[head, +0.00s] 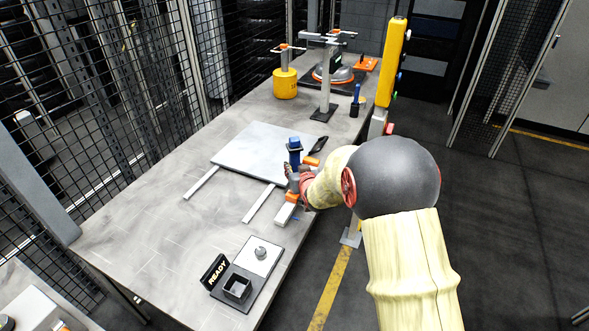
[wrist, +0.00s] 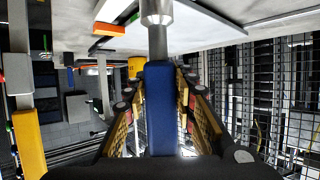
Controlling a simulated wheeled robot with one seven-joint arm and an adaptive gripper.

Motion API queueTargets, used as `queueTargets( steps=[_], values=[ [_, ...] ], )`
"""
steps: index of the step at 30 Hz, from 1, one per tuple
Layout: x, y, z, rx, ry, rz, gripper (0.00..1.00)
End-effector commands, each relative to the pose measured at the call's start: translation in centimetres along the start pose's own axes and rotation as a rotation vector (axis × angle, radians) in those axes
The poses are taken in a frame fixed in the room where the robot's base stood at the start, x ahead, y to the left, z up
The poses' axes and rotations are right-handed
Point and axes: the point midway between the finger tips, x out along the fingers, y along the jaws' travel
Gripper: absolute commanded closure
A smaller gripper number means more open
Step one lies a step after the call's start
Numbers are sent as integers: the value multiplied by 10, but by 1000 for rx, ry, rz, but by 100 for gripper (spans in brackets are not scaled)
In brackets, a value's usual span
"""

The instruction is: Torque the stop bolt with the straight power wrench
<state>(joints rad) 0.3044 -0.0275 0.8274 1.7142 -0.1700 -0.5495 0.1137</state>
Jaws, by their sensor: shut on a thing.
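The straight power wrench (head: 294,147) has a blue body and stands about upright over the table's right edge in the head view. My gripper (head: 293,172) is shut around it, with the fingers on both sides. In the wrist view the blue wrench body (wrist: 159,105) lies between the two fingers of my gripper (wrist: 158,96), and its metal nose (wrist: 156,14) points toward the table surface. The nose's tip is cut off by the frame. A round grey bolt-like stud (head: 261,252) stands on a light plate near the table's front; I cannot tell if it is the stop bolt.
A READY sign (head: 215,271) and a small dark open box (head: 237,288) stand beside the stud's plate. A large pale plate (head: 258,152) lies on the table (head: 140,217). A yellow cylinder (head: 285,84) and a yellow post (head: 392,60) stand farther back. The table's left middle is clear.

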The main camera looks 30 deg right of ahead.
Motion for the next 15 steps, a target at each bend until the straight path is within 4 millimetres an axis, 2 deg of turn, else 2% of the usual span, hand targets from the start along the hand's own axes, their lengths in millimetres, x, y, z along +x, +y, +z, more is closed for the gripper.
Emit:
queueTargets(
  steps=[15],
  values=[
    [3, 0, 2, 0, 7, 0, 100]
  ],
)
